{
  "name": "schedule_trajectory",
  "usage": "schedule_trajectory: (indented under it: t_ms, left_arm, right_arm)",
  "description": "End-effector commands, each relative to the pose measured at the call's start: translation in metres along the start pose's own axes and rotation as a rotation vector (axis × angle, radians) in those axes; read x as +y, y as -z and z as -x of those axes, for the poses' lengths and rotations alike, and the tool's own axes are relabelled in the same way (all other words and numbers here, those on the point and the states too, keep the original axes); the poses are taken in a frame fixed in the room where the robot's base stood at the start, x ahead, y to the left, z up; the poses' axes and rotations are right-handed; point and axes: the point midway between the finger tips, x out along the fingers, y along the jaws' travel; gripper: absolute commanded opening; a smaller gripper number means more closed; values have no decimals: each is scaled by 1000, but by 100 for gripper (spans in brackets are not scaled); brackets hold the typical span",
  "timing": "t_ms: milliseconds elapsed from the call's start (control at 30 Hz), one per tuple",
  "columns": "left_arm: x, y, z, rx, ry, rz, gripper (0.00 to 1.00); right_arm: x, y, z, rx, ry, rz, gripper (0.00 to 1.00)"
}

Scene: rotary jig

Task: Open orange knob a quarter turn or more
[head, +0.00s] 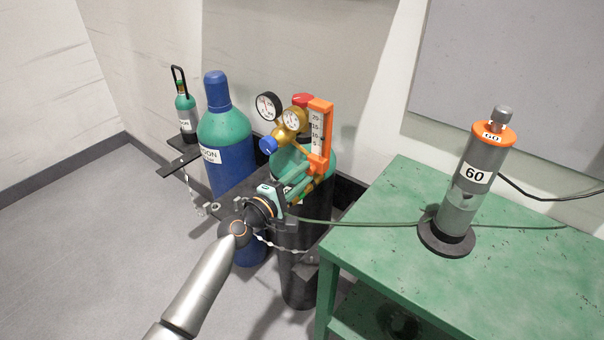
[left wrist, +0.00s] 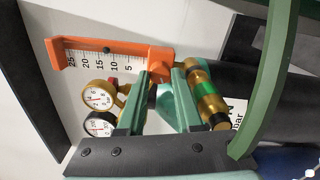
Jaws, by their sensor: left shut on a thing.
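The orange flowmeter (head: 320,130) with a white scale stands on the brass regulator (head: 288,127), above a green-topped dark cylinder. It also shows in the left wrist view (left wrist: 107,50). My left gripper (head: 312,178) reaches its lower end from below left. In the left wrist view, my left gripper's green fingers (left wrist: 163,72) close around the orange knob (left wrist: 160,62) at the end of the scale. The fingers cover part of the knob, so its turn angle cannot be told. My right gripper is out of view.
A blue knob (head: 268,145), a red knob (head: 303,99) and two round gauges sit close to the flowmeter. A blue cylinder with a green shoulder (head: 226,130) stands left. The green table (head: 385,225) is at right, bearing a grey cylinder with an orange collar (head: 473,180).

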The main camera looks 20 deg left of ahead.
Motion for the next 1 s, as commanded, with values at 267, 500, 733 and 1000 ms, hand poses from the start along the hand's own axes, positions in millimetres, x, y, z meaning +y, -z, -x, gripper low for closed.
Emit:
schedule_trajectory:
  t_ms: [267,500,733,1000]
  left_arm:
    - [0,0,0,0,1,126,0]
    - [-1,0,0,0,1,162,0]
    - [-1,0,0,0,2,165,0]
    - [-1,0,0,0,1,164,48]
  right_arm:
    - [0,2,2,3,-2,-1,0]
    - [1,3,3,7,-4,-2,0]
    - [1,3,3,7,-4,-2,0]
    - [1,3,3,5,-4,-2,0]
